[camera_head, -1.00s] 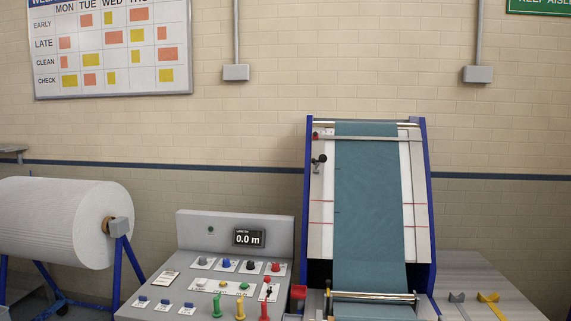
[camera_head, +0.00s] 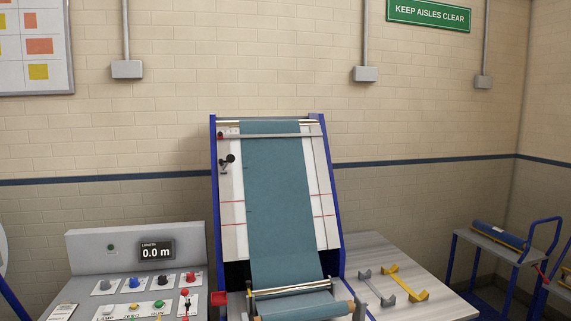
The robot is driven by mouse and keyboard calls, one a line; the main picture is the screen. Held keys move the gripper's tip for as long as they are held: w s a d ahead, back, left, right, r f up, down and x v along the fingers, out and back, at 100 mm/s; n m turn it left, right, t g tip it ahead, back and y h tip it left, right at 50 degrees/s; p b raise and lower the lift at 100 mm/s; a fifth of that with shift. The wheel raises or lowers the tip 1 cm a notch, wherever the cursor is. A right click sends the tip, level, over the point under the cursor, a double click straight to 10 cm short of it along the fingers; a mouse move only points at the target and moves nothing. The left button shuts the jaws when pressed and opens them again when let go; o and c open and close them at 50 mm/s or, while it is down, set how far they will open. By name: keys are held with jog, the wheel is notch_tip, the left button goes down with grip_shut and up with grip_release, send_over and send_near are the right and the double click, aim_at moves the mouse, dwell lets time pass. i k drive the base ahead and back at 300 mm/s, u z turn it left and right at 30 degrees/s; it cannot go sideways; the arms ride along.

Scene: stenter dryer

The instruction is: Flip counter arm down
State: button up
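The inspection frame (camera_head: 334,197) has blue side posts and a white sloped board, with teal cloth (camera_head: 280,200) running down its middle. On the board's left edge is a small bracket with a black round wheel or knob (camera_head: 230,159), which looks like the counter arm; it sits beside the cloth, apart from it. A grey bar (camera_head: 290,135) with a red end at its left crosses the cloth near the top. The length display (camera_head: 156,251) on the console reads 0.0 m. My gripper is not in view.
The grey console (camera_head: 90,250) with knobs and levers stands left of the frame. A blue cart (camera_head: 490,250) carrying a dark blue roll stands at the far right.

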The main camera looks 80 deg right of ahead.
aim_at(230, 158)
jog(key=z, duration=0.05)
jog(key=i, duration=1.45)
jog(key=z, duration=2.45)
